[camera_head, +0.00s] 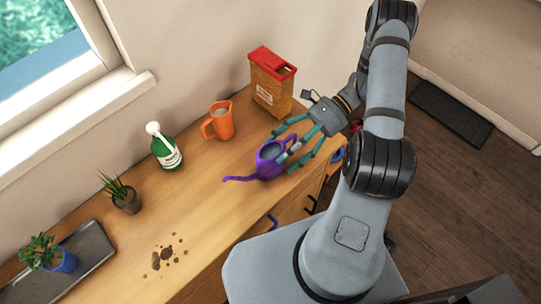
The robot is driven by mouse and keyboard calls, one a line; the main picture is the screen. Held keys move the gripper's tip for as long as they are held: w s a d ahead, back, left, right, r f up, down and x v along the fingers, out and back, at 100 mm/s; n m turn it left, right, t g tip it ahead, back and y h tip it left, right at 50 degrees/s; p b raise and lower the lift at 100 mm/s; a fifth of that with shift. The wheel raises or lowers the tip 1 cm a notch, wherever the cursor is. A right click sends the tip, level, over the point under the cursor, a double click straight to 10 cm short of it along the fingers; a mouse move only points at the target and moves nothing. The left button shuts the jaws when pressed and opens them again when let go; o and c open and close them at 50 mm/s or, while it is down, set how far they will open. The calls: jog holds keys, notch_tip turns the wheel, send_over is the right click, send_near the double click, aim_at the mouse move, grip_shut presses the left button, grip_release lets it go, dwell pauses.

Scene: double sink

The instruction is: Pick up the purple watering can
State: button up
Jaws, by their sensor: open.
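The purple watering can (267,164) stands upright on the wooden counter, with its long spout pointing left. My gripper (287,152) is open, with its fingers spread over the right side of the can, near its handle. The fingers partly cover the handle. I cannot tell whether any finger touches the can.
On the wooden counter (203,212) stand an orange pitcher (222,121), a red-lidded box (271,85), a green bottle (167,150) and a small potted plant (127,198). A tray (88,243) holds a blue pot (62,262). Spilled soil (163,256) lies at the front left.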

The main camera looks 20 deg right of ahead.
jog(key=shift+x, duration=1.05)
jog(key=c, duration=1.4)
